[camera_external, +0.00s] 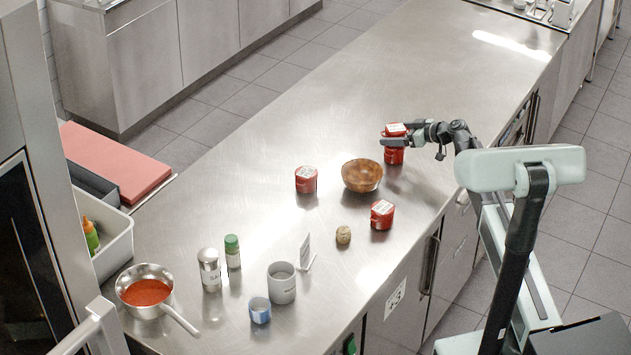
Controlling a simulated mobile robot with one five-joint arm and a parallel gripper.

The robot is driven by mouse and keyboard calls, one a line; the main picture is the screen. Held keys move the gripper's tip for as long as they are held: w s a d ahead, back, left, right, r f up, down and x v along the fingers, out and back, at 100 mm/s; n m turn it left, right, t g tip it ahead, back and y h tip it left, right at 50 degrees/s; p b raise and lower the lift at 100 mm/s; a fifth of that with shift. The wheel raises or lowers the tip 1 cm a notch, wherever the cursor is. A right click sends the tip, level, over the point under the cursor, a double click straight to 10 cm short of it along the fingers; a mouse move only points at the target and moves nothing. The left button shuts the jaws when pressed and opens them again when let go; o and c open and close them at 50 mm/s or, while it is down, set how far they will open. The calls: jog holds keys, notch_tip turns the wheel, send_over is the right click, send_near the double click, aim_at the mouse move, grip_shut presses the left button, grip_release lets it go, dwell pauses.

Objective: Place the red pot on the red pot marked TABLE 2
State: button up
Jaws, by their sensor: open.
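Two red pots appear stacked at the right side of the steel counter: an upper red pot (396,129) with a white label on top sits on a lower red pot (394,157). My gripper (397,140) is open at the stack, with a dark finger across its front. Whether it touches either pot cannot be told. Another red pot (306,180) stands left of the wooden bowl, and one more red pot (382,216) stands in front of it. Both have white labels on top. The label writing is too small to read, so I cannot tell which is TABLE 2.
A wooden bowl (362,176) stands between the pots. A small brown lump (343,235), a card stand (306,254), a grey mug (281,285), a blue cup (260,311), shakers (210,271) and a saucepan (144,290) are nearer. The counter's far part is clear.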

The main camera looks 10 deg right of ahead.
jog(key=p+v, duration=0.4)
jog(key=v, duration=0.8)
